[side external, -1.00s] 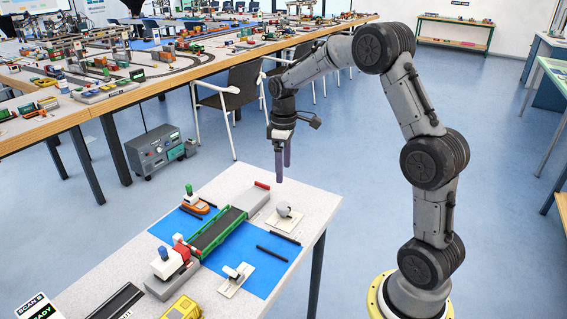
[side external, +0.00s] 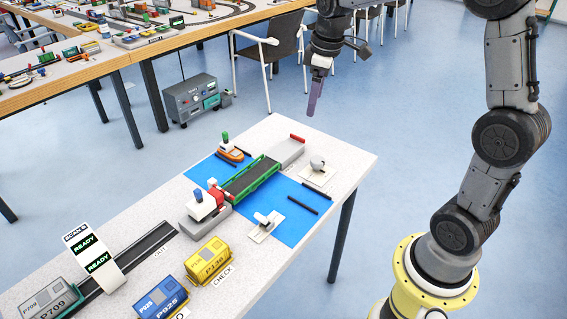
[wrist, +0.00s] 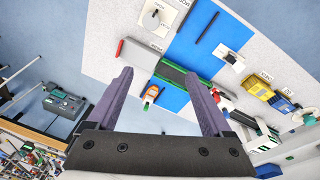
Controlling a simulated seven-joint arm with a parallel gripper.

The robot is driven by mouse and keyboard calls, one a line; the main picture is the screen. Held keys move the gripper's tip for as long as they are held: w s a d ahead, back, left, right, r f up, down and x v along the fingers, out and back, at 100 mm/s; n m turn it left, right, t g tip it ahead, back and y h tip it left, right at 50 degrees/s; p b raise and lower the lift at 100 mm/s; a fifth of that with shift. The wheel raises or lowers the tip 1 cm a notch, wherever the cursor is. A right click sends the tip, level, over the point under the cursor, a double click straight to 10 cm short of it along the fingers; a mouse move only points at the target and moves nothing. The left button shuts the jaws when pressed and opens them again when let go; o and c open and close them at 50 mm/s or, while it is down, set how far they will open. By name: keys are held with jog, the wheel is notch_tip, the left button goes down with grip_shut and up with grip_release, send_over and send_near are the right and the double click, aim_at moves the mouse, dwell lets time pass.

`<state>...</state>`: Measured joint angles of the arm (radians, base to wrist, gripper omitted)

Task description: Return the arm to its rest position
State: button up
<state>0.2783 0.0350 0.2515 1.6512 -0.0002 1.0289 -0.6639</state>
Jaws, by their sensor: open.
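My gripper (side external: 315,95) hangs over the far end of the work table (side external: 345,163), well above it and touching nothing. In the wrist view my gripper (wrist: 163,88) has its two purple fingers wide apart with nothing between them. My arm rises from the yellow base at the right of the side view, and its upper part is cut off by the top edge. Below the fingers, in the wrist view, lie the green bridge (wrist: 172,72) and the small orange boat (wrist: 151,93).
On the table stand a yellow car (side external: 207,260), a blue car (side external: 160,298), a grey car (side external: 52,300) and a white scan arch (side external: 92,258). A grey chair (side external: 272,55) and a grey cabinet (side external: 192,98) stand behind. Air around the gripper looks free.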

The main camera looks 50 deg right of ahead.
jog(key=s+a+r+m+t, duration=0.1)
jog(key=s+a+r+t, duration=0.15)
jog(key=s+a, duration=0.45)
jog(key=s+a+r+t, duration=0.1)
jog(key=s+a+r, duration=0.3)
jog(key=s, duration=0.7)
jog(key=s+f+m, duration=0.3)
jog(key=s+f, duration=0.1)
jog(key=f, duration=0.1)
jog(key=shift+s+f+y, duration=0.15)
jog(key=shift+s+y, duration=0.15)
